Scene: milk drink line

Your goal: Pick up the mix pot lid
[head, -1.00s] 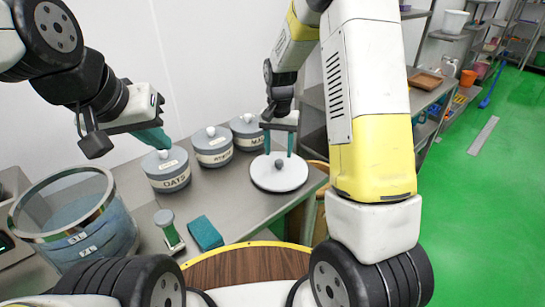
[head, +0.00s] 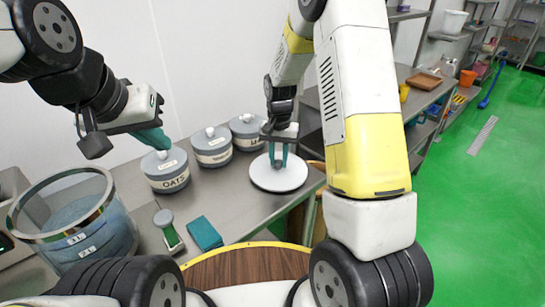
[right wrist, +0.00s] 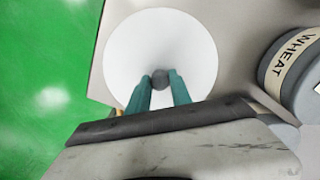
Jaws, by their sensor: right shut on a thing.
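The mix pot lid (head: 291,180) is a white round disc with a dark grey knob. It lies flat on the steel table near its right end. My right gripper (head: 278,160) is above the lid with its teal fingers shut on the knob. In the right wrist view the lid (right wrist: 130,50) fills the upper middle, and the right gripper's fingertips (right wrist: 160,88) are on either side of the knob (right wrist: 160,77). My left gripper (head: 155,138) hangs empty above the oats jar; its finger gap is not clear.
Several grey lidded jars stand along the wall, including the oats jar (head: 167,172). A clear pot (head: 75,222) with a metal rim stands at the left. A green-handled brush (head: 168,230) and a teal sponge (head: 205,233) lie in front. Green floor is open at the right.

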